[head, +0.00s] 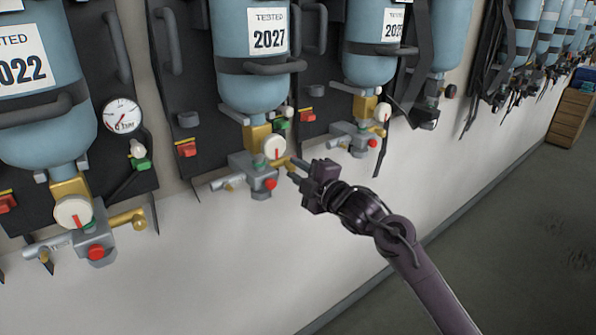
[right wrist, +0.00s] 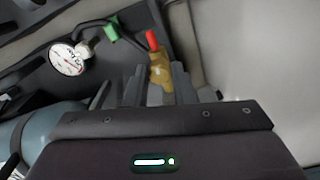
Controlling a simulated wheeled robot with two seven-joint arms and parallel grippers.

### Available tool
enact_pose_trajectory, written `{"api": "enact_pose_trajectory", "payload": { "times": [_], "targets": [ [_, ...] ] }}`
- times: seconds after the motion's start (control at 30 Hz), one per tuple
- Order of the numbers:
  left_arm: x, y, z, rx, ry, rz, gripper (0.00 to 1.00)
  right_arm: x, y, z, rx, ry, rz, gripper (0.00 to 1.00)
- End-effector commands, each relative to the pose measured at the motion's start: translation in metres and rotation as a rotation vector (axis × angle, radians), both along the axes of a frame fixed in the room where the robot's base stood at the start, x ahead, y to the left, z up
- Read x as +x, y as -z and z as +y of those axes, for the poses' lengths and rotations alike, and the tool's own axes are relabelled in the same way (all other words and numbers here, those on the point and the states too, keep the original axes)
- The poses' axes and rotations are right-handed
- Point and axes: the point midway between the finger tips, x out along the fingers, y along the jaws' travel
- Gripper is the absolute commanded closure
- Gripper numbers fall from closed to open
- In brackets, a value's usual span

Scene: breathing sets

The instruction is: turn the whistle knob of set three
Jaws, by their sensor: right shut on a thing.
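The breathing set tagged 2027 (head: 250,55) hangs on the wall, its blue cylinder upside down over a grey valve block (head: 248,165). The block carries a white dial with a red mark (head: 275,147) and a red button (head: 270,184). A brass knob (head: 281,161) sticks out at the block's right side. My right gripper (head: 293,170) reaches it from the right and is shut on it. In the right wrist view brass with a red tip (right wrist: 160,72) shows between the fingers. The fingertips partly hide the knob. No set number is readable. My left gripper is not in view.
A set tagged 2022 (head: 38,95) hangs to the left, with its own brass knob (head: 128,219) and a pressure gauge (head: 121,115). Another set (head: 370,40) hangs close to the right, with more beyond. The wall below is bare. The grey floor (head: 510,240) is clear.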

Motion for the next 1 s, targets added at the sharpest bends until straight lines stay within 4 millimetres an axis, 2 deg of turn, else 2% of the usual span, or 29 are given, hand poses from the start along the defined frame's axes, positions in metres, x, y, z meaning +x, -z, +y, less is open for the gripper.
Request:
{"api": "enact_pose_trajectory", "payload": {
  "times": [0.23, 0.27, 0.43, 0.77, 1.0],
  "targets": [
    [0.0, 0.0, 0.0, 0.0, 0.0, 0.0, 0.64, 0.0, 0.001, 0.0, -0.001, 0.0, 0.002, 1.0],
    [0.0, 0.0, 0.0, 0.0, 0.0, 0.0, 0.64, 0.0, 0.001, 0.0, -0.001, 0.0, 0.002, 0.76],
    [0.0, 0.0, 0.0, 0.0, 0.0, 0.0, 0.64, 0.0, 0.001, 0.0, -0.002, 0.0, 0.001, 0.55],
    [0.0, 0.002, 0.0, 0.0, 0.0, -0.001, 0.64, -0.002, 0.001, -0.003, -0.002, 0.001, 0.0, 0.55],
    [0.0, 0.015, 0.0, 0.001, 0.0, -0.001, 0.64, -0.028, 0.005, -0.022, -0.004, 0.002, -0.001, 0.55]
  ]
}}
